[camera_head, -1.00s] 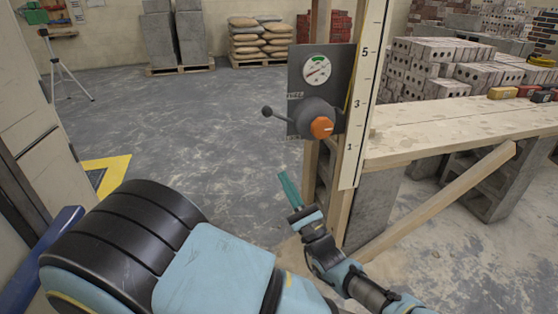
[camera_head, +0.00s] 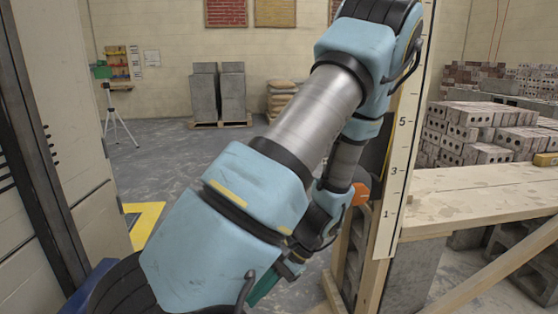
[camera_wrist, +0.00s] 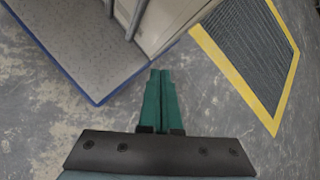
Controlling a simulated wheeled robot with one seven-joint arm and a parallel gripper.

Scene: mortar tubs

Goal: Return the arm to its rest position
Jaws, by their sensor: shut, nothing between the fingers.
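My gripper has two green fingers. In the wrist view my gripper (camera_wrist: 160,76) is shut, with its fingers together and nothing between them. It points down over the bare concrete floor. In the head view my gripper (camera_head: 264,287) shows low in the middle, partly hidden behind my own arm links. My arm is folded up and fills the middle of the head view. It covers most of the grey panel; only its orange knob (camera_head: 361,194) shows beside my arm.
A wooden post with a white number scale (camera_head: 400,150) stands right of my arm. A plank bench (camera_head: 470,190) on blocks is further right. A yellow-edged mat (camera_wrist: 245,55) lies on the floor near my gripper. Open floor (camera_head: 165,160) lies behind.

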